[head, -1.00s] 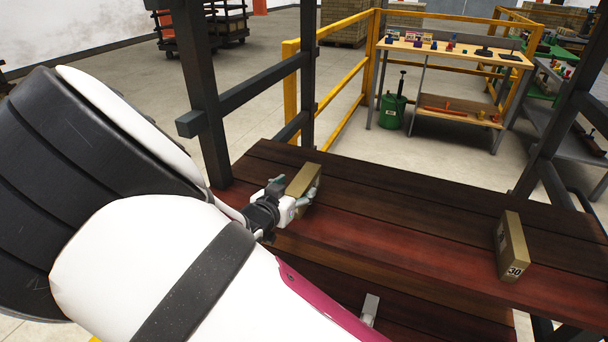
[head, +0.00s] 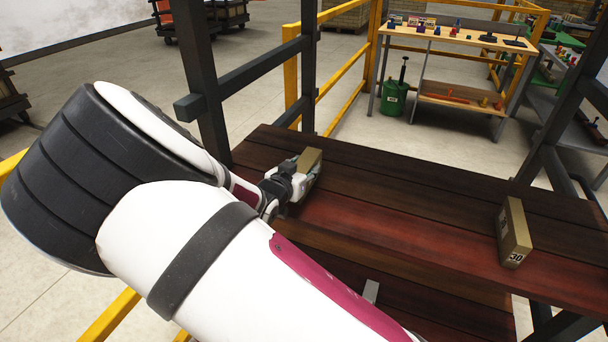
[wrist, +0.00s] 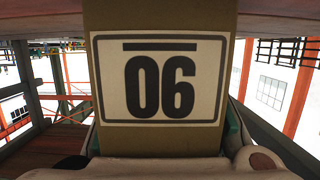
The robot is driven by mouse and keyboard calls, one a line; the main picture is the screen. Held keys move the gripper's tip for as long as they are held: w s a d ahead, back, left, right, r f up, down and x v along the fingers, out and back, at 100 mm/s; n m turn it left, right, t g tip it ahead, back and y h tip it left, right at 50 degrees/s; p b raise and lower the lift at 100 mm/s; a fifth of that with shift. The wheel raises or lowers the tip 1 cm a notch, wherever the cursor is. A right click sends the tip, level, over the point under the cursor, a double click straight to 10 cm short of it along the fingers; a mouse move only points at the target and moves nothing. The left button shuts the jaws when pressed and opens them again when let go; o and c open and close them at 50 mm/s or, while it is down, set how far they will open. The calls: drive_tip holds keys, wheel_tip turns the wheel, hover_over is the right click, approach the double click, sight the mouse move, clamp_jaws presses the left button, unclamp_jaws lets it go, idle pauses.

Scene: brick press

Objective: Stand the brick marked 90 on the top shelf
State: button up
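The tan brick (head: 311,158) is at the far left end of the top shelf (head: 400,213). In the wrist view its white label (wrist: 160,78) reads as 06 with a bar above, which is 90 upside down. My gripper (head: 301,178) is around this brick, with finger pads close against both sides in the wrist view, and looks shut on it. The gripper hides the brick's lower part, so I cannot tell whether its base touches the boards.
Another tan brick (head: 514,233), marked 30, stands near the shelf's right end. The boards between the bricks are clear. A dark post (head: 203,90) rises beside the left end. A lower shelf (head: 430,305) lies below. A workbench (head: 455,42) stands beyond.

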sight(305, 165)
drive_tip(key=shift+c, duration=0.8)
drive_tip(key=shift+r, duration=0.15)
drive_tip(key=shift+r, duration=0.45)
drive_tip(key=r, duration=0.2)
drive_tip(key=shift+s+d+r, duration=0.1)
drive_tip(key=shift+s+r, duration=0.2)
drive_tip(key=shift+s, duration=0.05)
drive_tip(key=s+d+r+p, duration=0.1)
drive_tip(key=s+d+p, duration=0.15)
drive_tip(key=s, duration=1.15)
drive_tip(key=w+d+r, duration=0.2)
drive_tip(key=d+r, duration=0.2)
drive_tip(key=d, duration=0.4)
drive_tip(key=w+d+r+n+y, duration=0.1)
drive_tip(key=w+d+r, duration=0.2)
drive_tip(key=d, duration=0.6)
drive_tip(key=shift+w+d+r+p, duration=0.25)
drive_tip(key=shift+r+p, duration=0.1)
drive_tip(key=shift+r, duration=0.2)
